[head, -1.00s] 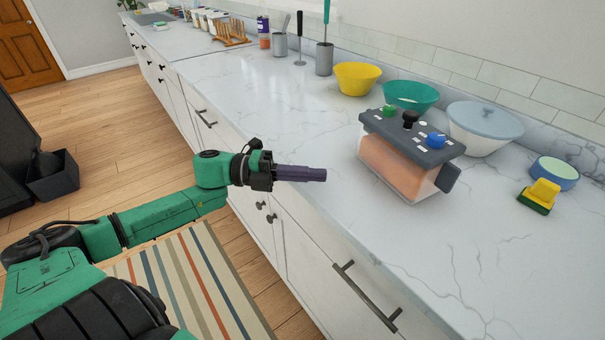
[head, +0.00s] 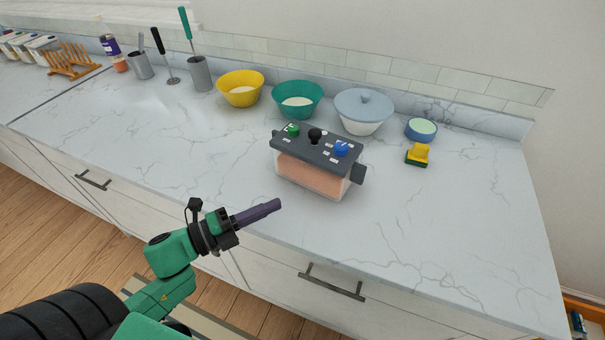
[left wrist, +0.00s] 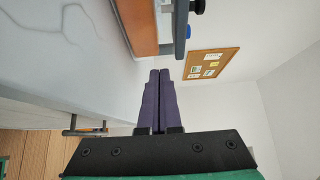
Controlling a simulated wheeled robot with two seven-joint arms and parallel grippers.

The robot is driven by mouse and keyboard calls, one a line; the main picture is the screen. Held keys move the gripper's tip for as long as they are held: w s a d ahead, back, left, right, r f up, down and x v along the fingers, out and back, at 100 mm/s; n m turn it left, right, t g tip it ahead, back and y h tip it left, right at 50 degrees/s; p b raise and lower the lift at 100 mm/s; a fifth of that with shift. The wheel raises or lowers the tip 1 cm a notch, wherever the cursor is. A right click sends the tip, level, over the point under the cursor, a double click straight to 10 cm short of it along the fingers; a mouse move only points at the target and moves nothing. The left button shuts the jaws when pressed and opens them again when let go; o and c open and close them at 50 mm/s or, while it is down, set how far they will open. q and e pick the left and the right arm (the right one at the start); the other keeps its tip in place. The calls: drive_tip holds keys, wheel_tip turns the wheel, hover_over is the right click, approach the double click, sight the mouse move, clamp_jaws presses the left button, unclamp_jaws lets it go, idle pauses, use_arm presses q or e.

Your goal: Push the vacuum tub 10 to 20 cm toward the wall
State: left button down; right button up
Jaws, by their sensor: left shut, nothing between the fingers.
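The vacuum tub (head: 312,178) stands on the marble counter, a clear box with orange contents and a dark grey lid carrying green, black and blue knobs. A dark latch sits on its right end. In the left wrist view the tub (left wrist: 142,24) is at the top, its lid edge to the right. My left gripper (head: 277,204) is shut and empty, its purple fingers just in front of the tub's near left corner, apart from it in the head view. The closed fingers also show in the left wrist view (left wrist: 160,78). My right gripper is not in view.
A yellow-green sponge (head: 418,155) lies to the right. The tiled wall (head: 400,76) runs behind. A drawer handle (head: 333,286) juts out below the counter edge.

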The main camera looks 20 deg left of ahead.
sight(313, 176)
use_arm(q)
drive_tip(key=x, duration=0.4)
drive_tip(key=shift+a+r+p, duration=0.15)
drive_tip(key=shift+r+p, duration=0.05)
drive_tip(key=shift+p, duration=0.15)
drive_tip(key=w, duration=0.1)
drive_tip(key=w+d+p, duration=0.1)
drive_tip(key=w, duration=0.3)
drive_tip(key=shift+w+d+f+p, duration=0.1)
drive_tip(key=shift+w+d+p, duration=0.15)
drive_tip(key=shift+p, duration=0.1)
drive_tip(key=shift+w+f, duration=0.15)
drive_tip(key=shift+w, duration=0.15)
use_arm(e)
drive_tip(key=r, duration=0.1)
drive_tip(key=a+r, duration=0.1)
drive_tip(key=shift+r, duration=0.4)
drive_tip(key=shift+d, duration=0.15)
